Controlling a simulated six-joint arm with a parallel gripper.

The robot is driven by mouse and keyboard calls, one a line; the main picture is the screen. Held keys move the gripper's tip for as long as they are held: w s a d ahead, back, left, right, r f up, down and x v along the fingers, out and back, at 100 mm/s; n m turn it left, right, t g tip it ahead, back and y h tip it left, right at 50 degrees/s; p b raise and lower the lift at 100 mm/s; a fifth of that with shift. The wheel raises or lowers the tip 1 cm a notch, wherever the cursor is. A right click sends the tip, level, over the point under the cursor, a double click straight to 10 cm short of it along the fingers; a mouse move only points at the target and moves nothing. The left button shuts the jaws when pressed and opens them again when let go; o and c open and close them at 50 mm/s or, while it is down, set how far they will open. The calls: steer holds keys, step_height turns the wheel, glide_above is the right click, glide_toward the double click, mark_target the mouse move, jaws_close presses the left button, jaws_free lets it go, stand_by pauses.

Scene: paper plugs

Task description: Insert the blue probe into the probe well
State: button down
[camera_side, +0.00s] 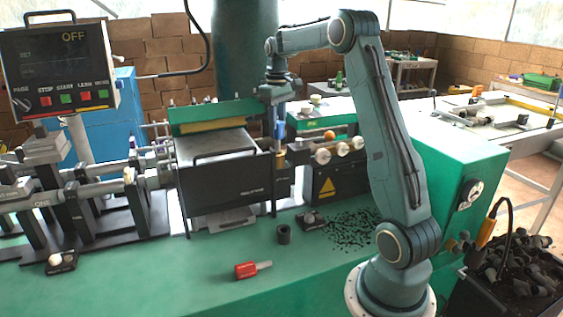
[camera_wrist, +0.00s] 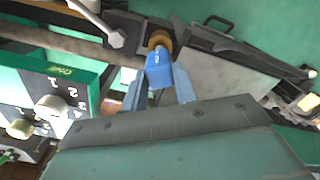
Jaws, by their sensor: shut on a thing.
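The blue probe (camera_side: 280,131) stands roughly upright below my gripper (camera_side: 278,118) in the side view. In the wrist view the blue probe (camera_wrist: 159,72) sits between the two fingers of my gripper (camera_wrist: 161,88), which is shut on it. A brass ring (camera_wrist: 158,40), seemingly the mouth of the probe well, lies at the probe's far end. It also shows as a brass collar (camera_side: 279,151) just under the probe in the side view. The probe's tip is hidden, so I cannot tell how far it is inside the ring.
A black machine (camera_side: 230,175) stands directly left of the probe. A control panel (camera_side: 62,70) reads OFF.

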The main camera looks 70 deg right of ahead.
steer(key=shift+f, duration=1.2)
stand_by(4.5)
steer(key=shift+r, duration=0.45)
steer(key=c, duration=1)
jaws_free()
steer(key=shift+r, duration=0.15)
steer(key=shift+r, duration=2.65)
